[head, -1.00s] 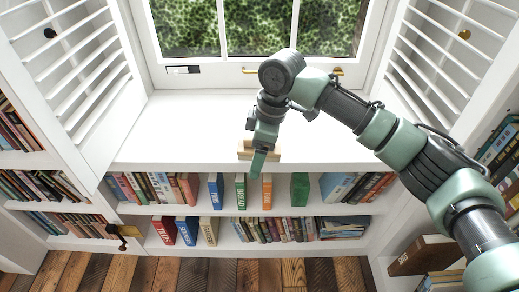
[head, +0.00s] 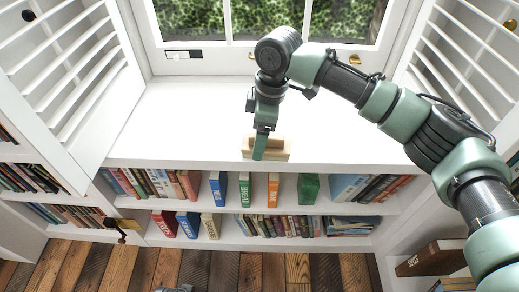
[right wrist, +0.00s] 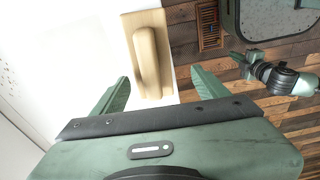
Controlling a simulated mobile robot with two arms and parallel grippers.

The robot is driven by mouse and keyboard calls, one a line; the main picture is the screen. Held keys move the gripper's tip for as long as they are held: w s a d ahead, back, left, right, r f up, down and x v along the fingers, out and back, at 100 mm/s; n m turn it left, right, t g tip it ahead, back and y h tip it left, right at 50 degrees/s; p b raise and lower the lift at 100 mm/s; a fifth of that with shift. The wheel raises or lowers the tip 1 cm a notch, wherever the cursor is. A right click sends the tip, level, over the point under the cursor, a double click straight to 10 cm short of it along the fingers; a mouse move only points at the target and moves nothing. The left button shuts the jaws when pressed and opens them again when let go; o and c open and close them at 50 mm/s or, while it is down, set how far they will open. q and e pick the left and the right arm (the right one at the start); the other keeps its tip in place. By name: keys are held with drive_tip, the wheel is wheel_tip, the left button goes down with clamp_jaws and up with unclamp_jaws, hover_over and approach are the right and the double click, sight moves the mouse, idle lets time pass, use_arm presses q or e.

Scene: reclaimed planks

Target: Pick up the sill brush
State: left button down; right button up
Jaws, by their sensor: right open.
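The sill brush (head: 279,148) is a pale wooden block with a raised handle, lying near the front edge of the white window sill. In the right wrist view, the brush (right wrist: 149,52) lies ahead of the fingers, its long handle pointing between them. My right gripper (head: 259,155) is above the brush in the head view and hides part of it. Its two green fingers are apart and empty in the right wrist view (right wrist: 161,90). My left arm's end (right wrist: 252,60) shows small at the right of that view; its jaw state is unclear.
The white sill (head: 190,120) around the brush is bare. Below it, shelves hold rows of books (head: 217,189). Slatted shutters (head: 60,75) stand open on both sides, and the window (head: 200,20) is behind. The floor is wooden planks (head: 250,270).

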drive_tip(key=f, duration=0.3)
drive_tip(key=shift+s+a+b, duration=0.1)
drive_tip(key=shift+s+b, duration=0.15)
drive_tip(key=shift+b, duration=0.05)
drive_tip(key=shift+a+f, duration=0.1)
drive_tip(key=shift+f, duration=0.4)
drive_tip(key=c, duration=1.6)
use_arm(q)
drive_tip(key=r, duration=0.1)
drive_tip(key=w+r, duration=0.1)
drive_tip(key=shift+r, duration=0.35)
use_arm(e)
drive_tip(key=shift+o, duration=0.2)
drive_tip(key=shift+r, duration=0.2)
